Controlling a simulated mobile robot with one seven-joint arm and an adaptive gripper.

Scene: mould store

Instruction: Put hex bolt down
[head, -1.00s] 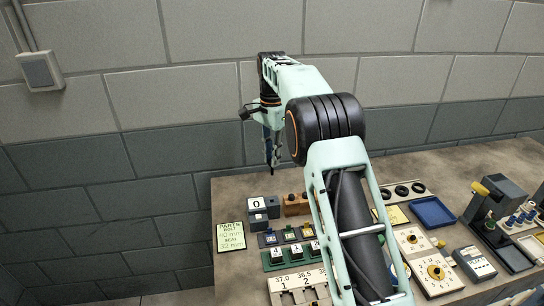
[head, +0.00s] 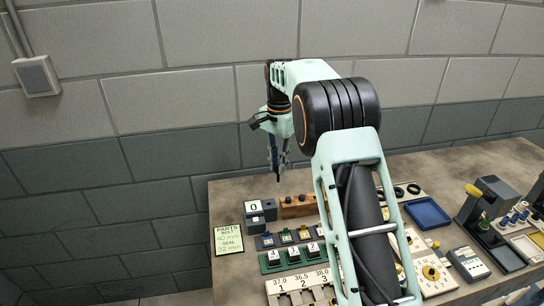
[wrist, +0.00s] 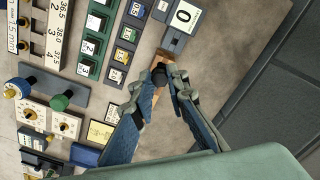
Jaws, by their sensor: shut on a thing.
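My gripper (head: 278,176) hangs above the back of the bench in the head view, pointing down. In the wrist view its fingertips (wrist: 161,78) are closed around a small dark piece, which I take to be the hex bolt (wrist: 159,73). Most of the bolt is hidden by the fingers. A brown block (head: 297,208) with dark round tops stands on the bench below and to the right of the gripper in the head view. In the wrist view part of a brown block shows behind the bolt; contact between them cannot be told.
A grey block with a "0" card (head: 253,207) stands left of the brown block. A dark tray of small coloured parts (head: 287,237) and a green numbered rack (head: 292,257) lie nearer. A blue tray (head: 428,213) is at the right. The wall is close behind the bench.

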